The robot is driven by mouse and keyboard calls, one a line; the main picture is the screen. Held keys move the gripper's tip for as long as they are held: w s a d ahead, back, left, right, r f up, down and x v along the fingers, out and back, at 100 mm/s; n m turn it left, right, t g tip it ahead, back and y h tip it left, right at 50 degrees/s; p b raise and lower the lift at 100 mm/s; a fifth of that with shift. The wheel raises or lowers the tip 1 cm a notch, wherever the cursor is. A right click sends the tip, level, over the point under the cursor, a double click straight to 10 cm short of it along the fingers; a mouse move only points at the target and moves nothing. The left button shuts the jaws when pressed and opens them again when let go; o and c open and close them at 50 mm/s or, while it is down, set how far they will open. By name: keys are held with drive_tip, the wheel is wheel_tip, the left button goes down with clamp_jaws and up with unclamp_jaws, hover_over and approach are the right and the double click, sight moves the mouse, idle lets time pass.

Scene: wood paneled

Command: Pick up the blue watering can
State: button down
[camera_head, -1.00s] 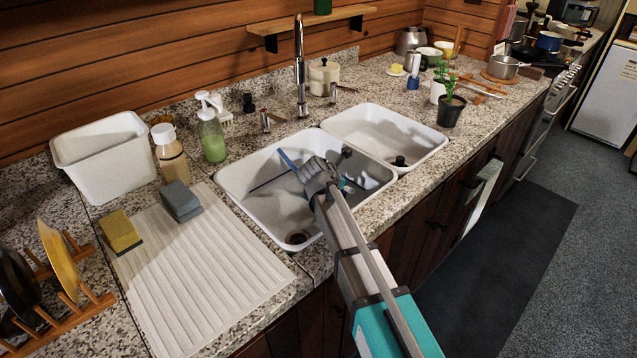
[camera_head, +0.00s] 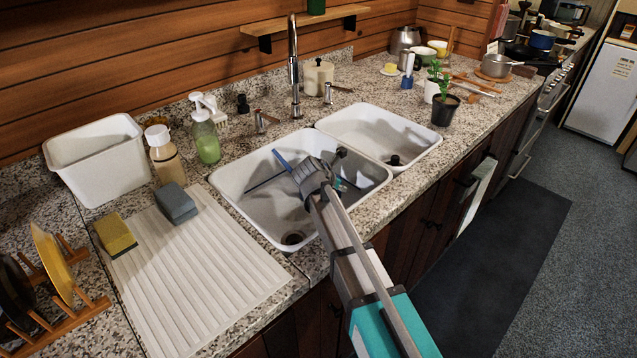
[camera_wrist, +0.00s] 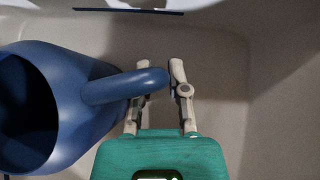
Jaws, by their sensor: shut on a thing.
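The blue watering can (camera_wrist: 88,112) fills the left of the wrist view, with its dark opening at the far left. Its curved handle (camera_wrist: 125,86) passes between the fingers of my gripper (camera_wrist: 158,82), which is shut on it. The left finger is partly hidden behind the handle. In the head view my arm reaches into the left sink basin, and the wrist hides most of what is there. A narrow blue piece (camera_head: 282,159) shows beside the wrist; I cannot tell whether it belongs to the can.
The white left basin (camera_head: 258,222) surrounds the gripper, with its rim close by. A tap (camera_head: 294,75) stands behind, and the right basin (camera_head: 372,125) lies beside it. A soap bottle (camera_head: 206,140), sponges and a ribbed drainboard (camera_head: 190,270) are at the left.

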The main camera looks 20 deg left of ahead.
drive_tip(key=shift+r, duration=0.1)
wheel_tip(320, 180, up, 3)
drive_tip(key=p, duration=0.2)
drive_tip(key=shift+f+p, duration=0.2)
drive_tip(key=shift+p, duration=0.2)
drive_tip(key=s+d+r+p, duration=0.4)
drive_tip(key=s+r+p, duration=0.6)
drive_tip(key=s, duration=0.3)
drive_tip(key=shift+s+d, duration=0.15)
drive_tip(key=shift+s, duration=0.05)
drive_tip(key=shift+r, duration=0.15)
